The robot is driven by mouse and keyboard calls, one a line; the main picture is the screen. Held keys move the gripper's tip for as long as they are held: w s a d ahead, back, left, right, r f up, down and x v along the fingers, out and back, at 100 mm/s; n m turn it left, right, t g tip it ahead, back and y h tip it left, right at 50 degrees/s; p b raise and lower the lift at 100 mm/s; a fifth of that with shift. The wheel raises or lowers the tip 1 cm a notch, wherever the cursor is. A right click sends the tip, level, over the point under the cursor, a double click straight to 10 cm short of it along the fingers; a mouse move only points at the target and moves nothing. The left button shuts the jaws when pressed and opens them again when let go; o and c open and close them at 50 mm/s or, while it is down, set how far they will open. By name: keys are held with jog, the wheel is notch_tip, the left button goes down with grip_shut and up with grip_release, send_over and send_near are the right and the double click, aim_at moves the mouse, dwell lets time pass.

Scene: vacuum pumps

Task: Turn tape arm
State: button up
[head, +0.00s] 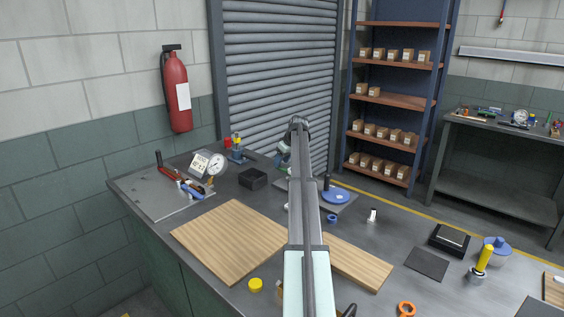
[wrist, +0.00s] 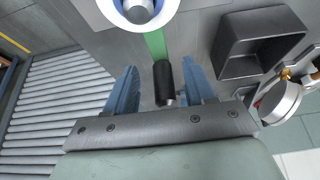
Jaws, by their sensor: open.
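A green strip (wrist: 155,44) shows at the top middle of the wrist view, with a white and blue ring-shaped part (wrist: 140,12) at its upper end. This looks like the tape arm. An upright black cylindrical grip (wrist: 163,79) stands at the strip's lower end. My gripper (wrist: 157,66) is open, with one blue finger on each side of the black grip. I see gaps on both sides; whether either finger touches it is hard to tell. In the head view my gripper (head: 283,157) is mostly hidden by my arm, and so is the tape arm.
A dark open box (wrist: 262,44) sits right of my fingers in the wrist view; a gauge (wrist: 281,101) is beyond it. In the head view, a blue disc (head: 343,195) with a dark post stands right of my arm. A wooden board (head: 225,240) lies in front.

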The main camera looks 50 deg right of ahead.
jog(key=shift+r, duration=0.15)
jog(key=shift+v, duration=2.9)
